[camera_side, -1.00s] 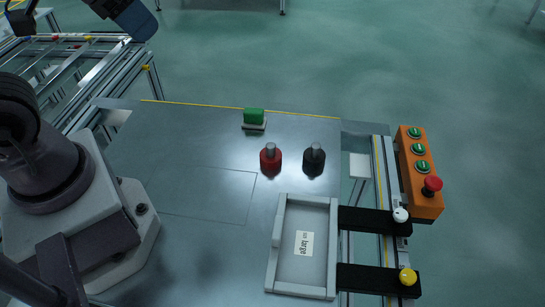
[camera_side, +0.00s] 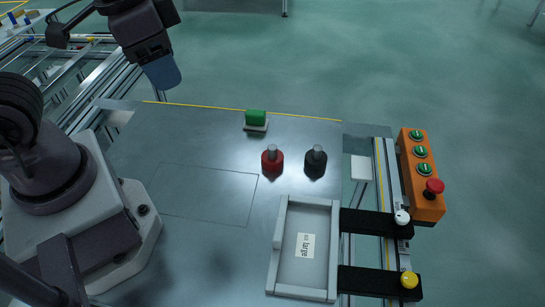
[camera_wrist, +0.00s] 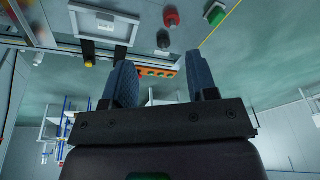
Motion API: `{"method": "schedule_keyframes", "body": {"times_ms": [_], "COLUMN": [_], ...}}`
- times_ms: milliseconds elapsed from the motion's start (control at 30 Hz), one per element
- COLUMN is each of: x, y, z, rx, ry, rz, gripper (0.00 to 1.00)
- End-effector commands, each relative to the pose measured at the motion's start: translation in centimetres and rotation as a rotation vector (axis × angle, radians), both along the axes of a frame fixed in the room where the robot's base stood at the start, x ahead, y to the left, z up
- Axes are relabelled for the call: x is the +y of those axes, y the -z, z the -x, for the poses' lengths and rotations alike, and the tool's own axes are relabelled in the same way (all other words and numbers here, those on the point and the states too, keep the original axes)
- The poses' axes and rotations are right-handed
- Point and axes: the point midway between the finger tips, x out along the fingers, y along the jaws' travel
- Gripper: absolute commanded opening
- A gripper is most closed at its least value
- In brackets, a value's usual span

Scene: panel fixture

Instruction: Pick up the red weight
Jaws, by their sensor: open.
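The red weight (camera_side: 272,161) stands upright on the grey table (camera_side: 210,150), with a metal knob on top. A black weight (camera_side: 316,162) of similar shape stands just right of it. My gripper (camera_side: 163,72) is above and beyond the table's back left edge, well apart from both weights. In the wrist view my gripper (camera_wrist: 165,82) has its two blue fingers spread with nothing between them. The red weight (camera_wrist: 171,17) and the black weight (camera_wrist: 163,39) show near the top of the wrist view.
A grey tray (camera_side: 334,250) labelled "large" lies in front of the weights. An orange button box (camera_side: 421,175) and black bars with knobs (camera_side: 376,223) are at the right. The table's left-middle is clear.

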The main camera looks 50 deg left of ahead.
Motion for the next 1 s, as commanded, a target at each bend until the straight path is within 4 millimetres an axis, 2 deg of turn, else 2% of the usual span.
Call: {"method": "schedule_keyframes", "body": {"times_ms": [33,200,367,600,833,900,1000], "x": [-0.6,-1.2,-1.0,-1.6,-4.6,-5.7,-7.3], "y": [1.9,6.7,10.6,16.0,21.7,22.6,22.6], "z": [0.0,0.1,0.0,-1.7,-4.3,-5.2,-6.6], "rx": [0.087,0.304,0.468,0.611,0.554,0.493,0.391], "ry": [0.081,0.351,0.643,1.152,1.687,1.786,1.850], "rz": [-0.064,-0.320,-0.605,-1.072,-1.492,-1.567,-1.632], "gripper": [0.53,0.53,0.53,0.53,0.53,0.53,0.53]}}
